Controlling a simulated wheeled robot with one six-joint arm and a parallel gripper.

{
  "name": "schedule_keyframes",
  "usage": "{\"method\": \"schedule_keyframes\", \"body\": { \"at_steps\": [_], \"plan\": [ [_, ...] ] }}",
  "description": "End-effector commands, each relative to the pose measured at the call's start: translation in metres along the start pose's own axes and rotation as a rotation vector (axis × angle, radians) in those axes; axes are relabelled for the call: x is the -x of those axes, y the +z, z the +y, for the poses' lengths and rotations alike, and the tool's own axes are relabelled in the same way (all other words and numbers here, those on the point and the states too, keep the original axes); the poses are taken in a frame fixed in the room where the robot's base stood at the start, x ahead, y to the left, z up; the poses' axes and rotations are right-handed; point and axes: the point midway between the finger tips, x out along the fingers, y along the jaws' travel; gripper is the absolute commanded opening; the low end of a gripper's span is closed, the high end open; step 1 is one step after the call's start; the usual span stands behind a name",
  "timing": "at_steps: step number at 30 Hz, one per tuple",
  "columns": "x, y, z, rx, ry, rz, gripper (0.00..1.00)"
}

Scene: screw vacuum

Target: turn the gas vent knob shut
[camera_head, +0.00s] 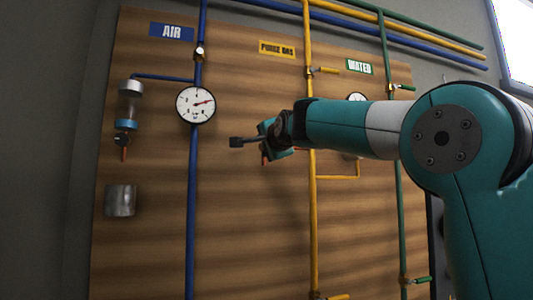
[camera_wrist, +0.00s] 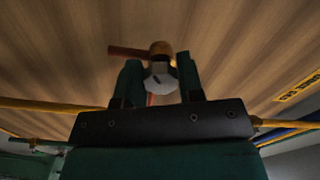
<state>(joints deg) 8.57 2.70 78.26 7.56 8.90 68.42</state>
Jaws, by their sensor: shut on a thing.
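The gas vent knob (camera_wrist: 161,79) is a small pale grey round knob with a dark mark on its face. It sits between the two fingers of my gripper (camera_wrist: 160,72) in the wrist view, and the fingers are shut on it. Behind it are a brass-coloured body (camera_wrist: 160,48) and a reddish-brown stub (camera_wrist: 126,51) pointing left. In the head view my gripper (camera_head: 275,140) is at the panel, just left of the yellow purge gas pipe (camera_head: 308,220). The arm and gripper hide the knob there.
The wooden panel (camera_head: 250,230) also bears a blue air pipe (camera_head: 192,220) with a dial gauge (camera_head: 196,105) to the left. A green water pipe (camera_head: 399,220) runs to the right. A second gauge (camera_head: 357,97) is partly hidden by my arm. The lower middle panel is mostly clear.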

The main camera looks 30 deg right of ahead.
Motion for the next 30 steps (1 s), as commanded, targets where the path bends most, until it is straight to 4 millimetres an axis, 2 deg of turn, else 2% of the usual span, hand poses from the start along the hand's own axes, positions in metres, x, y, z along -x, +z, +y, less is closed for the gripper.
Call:
{"method": "schedule_keyframes", "body": {
  "at_steps": [15, 30],
  "plan": [
    [-0.0004, 0.0004, 0.0013, -0.444, 0.004, 0.001, 0.11],
    [-0.0006, -0.0004, -0.0003, -0.627, 0.005, 0.001, 0.11]
  ]
}}
